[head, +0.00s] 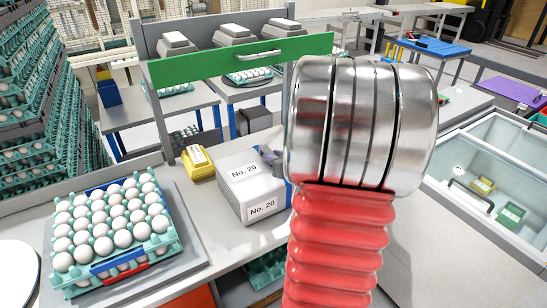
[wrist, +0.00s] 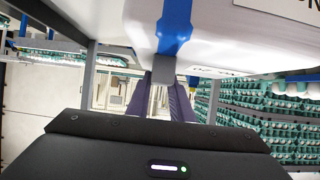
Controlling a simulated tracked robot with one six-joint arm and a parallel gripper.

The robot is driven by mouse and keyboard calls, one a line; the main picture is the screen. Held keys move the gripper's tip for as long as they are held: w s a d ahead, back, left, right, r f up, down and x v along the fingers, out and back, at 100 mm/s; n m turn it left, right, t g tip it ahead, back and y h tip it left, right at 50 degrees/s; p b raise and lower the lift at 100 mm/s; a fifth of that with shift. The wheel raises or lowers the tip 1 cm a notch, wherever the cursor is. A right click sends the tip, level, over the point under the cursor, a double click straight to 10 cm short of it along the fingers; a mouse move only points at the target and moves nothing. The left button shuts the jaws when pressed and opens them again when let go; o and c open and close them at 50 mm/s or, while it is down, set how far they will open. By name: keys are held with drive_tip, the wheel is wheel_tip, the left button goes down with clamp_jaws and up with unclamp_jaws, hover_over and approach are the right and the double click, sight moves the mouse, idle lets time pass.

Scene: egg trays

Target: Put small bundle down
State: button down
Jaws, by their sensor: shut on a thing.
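The small bundle (head: 250,190) is a white block with "No. 20" labels, in the middle of the head view at the workbench. A blue band shows at its right end. In the wrist view the bundle (wrist: 215,35) fills the top, with the blue band running down it. My gripper (wrist: 164,100) has purple fingers, shut at the banded side of the bundle. In the head view my gripper (head: 270,157) shows only partly, behind the bundle's right end. My arm hides the rest. I cannot tell whether the bundle's underside touches the bench.
A teal tray (head: 172,248) full of white eggs sits on a grey plate at the left. A yellow box (head: 198,163) stands behind the bundle. A green rail (head: 240,60) crosses above. Bench space (head: 215,245) is bare between tray and bundle. A glass-lidded case (head: 470,190) stands right.

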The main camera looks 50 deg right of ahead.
drive_tip(key=c, duration=1.6)
unclamp_jaws()
drive_tip(key=shift+o, duration=0.2)
drive_tip(key=v, duration=1.2)
drive_tip(key=shift+d, duration=0.1)
